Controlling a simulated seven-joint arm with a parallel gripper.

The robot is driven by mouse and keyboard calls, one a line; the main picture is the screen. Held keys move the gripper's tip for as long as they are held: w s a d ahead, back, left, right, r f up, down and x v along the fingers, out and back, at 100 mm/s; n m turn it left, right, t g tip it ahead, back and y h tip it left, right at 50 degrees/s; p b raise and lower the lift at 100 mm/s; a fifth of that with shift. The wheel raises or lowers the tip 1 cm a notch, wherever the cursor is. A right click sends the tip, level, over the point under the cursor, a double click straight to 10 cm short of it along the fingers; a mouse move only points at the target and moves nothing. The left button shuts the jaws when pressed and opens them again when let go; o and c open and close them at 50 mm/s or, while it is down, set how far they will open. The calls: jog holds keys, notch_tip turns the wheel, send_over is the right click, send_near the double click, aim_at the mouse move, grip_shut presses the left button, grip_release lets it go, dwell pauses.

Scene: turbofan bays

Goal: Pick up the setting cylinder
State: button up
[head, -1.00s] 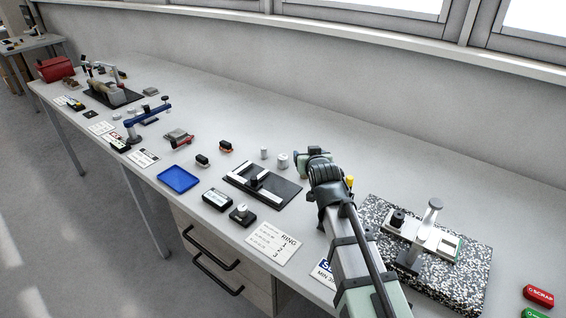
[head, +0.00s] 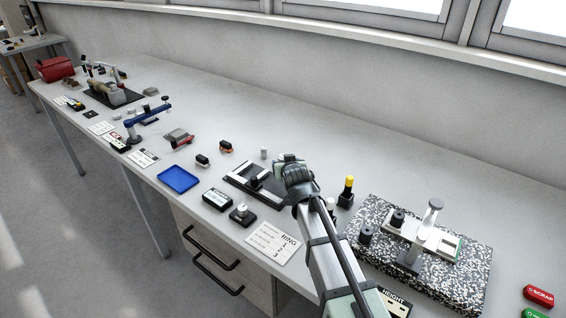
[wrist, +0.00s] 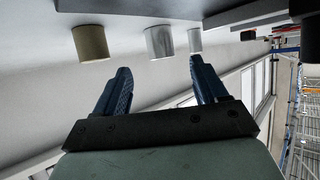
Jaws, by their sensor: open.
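Three plain cylinders stand in a row ahead of my gripper in the wrist view: a brownish one (wrist: 90,42), a wider silver one (wrist: 159,42) and a smaller silver one (wrist: 194,40). I cannot tell by marking which is the setting cylinder. My gripper (wrist: 159,66) is open and empty, with the wider silver cylinder beyond and roughly between its fingertips, apart from them. In the head view my gripper (head: 284,160) is low over the bench; its fingers are mostly hidden. A small silver cylinder (head: 264,153) shows to its left, and a pale cylinder (head: 330,203) partly beside my arm.
A black fixture plate (head: 240,181) lies left of my gripper. A black block with a yellow top (head: 347,190) and a speckled stone plate (head: 450,287) with a gauge stand are to the right. The bench behind is clear.

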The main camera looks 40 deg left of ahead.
jog(key=w+a, duration=0.1)
jog(key=w+a+f, duration=0.1)
jog(key=w+a, duration=0.1)
jog(key=shift+w+a, duration=0.15)
jog(key=shift+a, duration=0.1)
jog(key=shift+w+a+f, duration=0.2)
jog(key=shift+w+a, duration=0.1)
grip_shut()
dwell(0.5)
